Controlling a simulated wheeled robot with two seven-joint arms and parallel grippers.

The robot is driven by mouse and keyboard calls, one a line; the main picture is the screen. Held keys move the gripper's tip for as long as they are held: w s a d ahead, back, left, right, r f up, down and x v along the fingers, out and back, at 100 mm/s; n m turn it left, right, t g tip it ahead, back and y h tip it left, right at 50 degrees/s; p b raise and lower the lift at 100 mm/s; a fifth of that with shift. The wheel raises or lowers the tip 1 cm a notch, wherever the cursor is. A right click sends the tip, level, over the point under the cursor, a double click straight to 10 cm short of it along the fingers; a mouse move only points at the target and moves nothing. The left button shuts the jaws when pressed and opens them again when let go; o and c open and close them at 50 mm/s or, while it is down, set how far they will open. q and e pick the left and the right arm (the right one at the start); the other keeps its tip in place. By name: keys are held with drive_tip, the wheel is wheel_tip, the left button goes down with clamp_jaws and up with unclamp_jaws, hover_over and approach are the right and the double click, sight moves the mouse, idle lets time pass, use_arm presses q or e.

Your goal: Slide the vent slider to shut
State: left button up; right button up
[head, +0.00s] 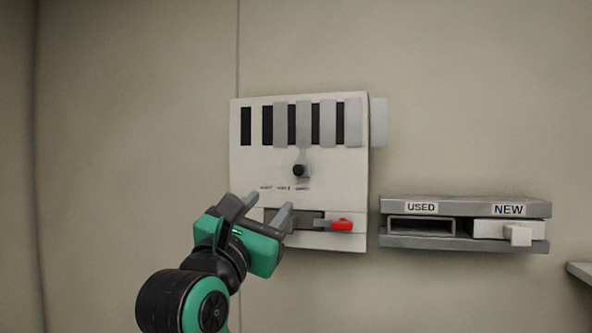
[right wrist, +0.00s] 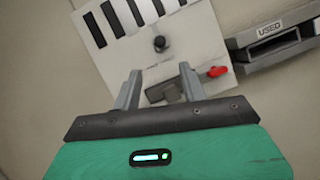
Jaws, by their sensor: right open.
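The vent panel (head: 260,180) is a white plate on the wall with a row of dark slots at its top. A grey slatted slider plate (head: 379,122) partly covers the slots and sticks out past the panel's right edge. A black knob (head: 300,170) stands below the slots; it also shows in the right wrist view (right wrist: 160,44). Small labels under the knob are too blurred to read. My right gripper (head: 262,208) is open and empty, below and left of the knob in the head view. In the wrist view the knob lies beyond the fingertips (right wrist: 160,72).
A red-ended handle (head: 342,224) sits in a recess low on the panel, close to the right gripper's fingers. To the right, a grey wall shelf (head: 465,242) has bays labelled USED and NEW; a white block (head: 517,235) protrudes under NEW. Wall left of the panel is bare.

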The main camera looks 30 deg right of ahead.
sight(297, 172)
drive_tip(key=p+x, duration=0.7)
drive_tip(key=x, duration=0.5)
drive_tip(key=shift+w+d+r, duration=0.1)
drive_tip(key=shift+d+r, duration=0.05)
drive_tip(key=shift+d, duration=0.05)
drive_tip(key=shift+w+d, duration=0.25)
drive_tip(key=shift+d, duration=0.25)
drive_tip(key=shift+c, duration=0.4)
drive_tip(key=shift+a, duration=0.1)
clamp_jaws()
